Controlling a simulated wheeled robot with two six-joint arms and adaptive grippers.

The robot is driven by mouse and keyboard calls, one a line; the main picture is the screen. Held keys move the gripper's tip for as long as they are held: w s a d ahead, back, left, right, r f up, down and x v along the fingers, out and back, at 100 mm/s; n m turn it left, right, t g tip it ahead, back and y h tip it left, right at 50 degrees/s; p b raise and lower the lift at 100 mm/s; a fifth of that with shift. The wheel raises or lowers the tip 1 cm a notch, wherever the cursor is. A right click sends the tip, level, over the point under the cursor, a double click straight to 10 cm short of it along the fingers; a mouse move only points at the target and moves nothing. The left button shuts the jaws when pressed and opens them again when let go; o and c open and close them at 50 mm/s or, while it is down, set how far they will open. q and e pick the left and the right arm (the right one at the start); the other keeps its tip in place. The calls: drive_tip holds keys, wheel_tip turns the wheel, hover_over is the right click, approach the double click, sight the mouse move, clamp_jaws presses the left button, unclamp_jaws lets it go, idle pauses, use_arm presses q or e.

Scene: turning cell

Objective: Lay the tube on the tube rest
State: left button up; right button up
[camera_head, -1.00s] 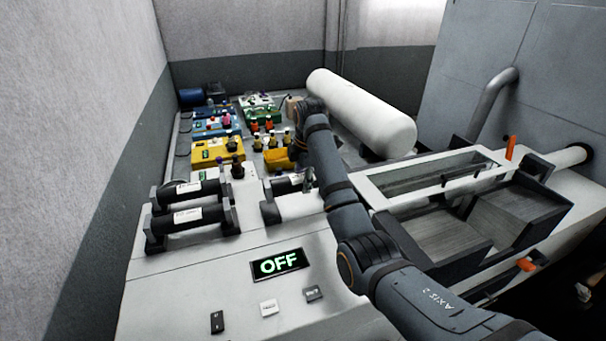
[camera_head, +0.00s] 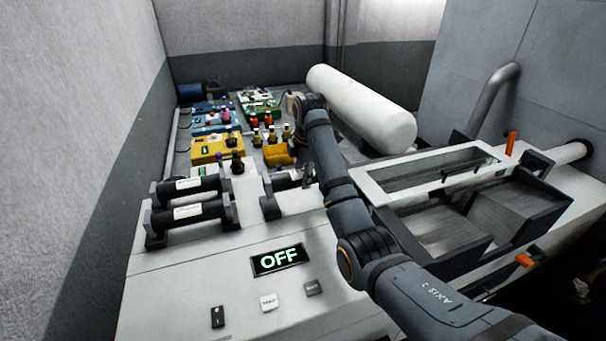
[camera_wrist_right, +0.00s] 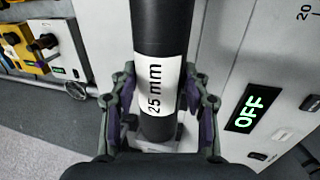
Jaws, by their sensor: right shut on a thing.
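A black tube with a white "25 mm" label (camera_wrist_right: 160,88) runs between the two fingers of my right gripper (camera_wrist_right: 158,100), which is shut on it at the label. In the head view this tube (camera_head: 283,181) lies about level at a dark grey support (camera_head: 269,208), which I take for the tube rest. My arm hides its right end. I cannot tell whether the tube touches the support or is slightly above it. Two other black tubes with white labels, a rear one (camera_head: 209,183) and a front one (camera_head: 211,211), lie on dark supports to the left.
A big white cylinder (camera_head: 360,105) lies behind my arm. A glazed frame (camera_head: 430,170) and dark trays are at right. An "OFF" display (camera_head: 278,260) and buttons are in front.

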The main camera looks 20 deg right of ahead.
drive_tip(key=shift+s+x, duration=0.2)
drive_tip(key=shift+x, duration=0.8)
drive_tip(key=shift+s+x, duration=0.15)
drive_tip(key=shift+x, duration=0.85)
idle(2.3)
drive_tip(key=shift+f, duration=0.1)
drive_tip(key=o, duration=1.5)
drive_tip(key=o, duration=0.5)
drive_tip(key=shift+w+r+v, duration=0.1)
drive_tip(key=shift+w+v, duration=0.2)
drive_tip(key=shift+v, duration=1)
drive_tip(key=shift+w+r+v, duration=0.1)
drive_tip(key=shift+w+v, duration=0.2)
drive_tip(key=shift+v, duration=1)
drive_tip(key=shift+w+v, duration=0.3)
drive_tip(key=shift+v, duration=1)
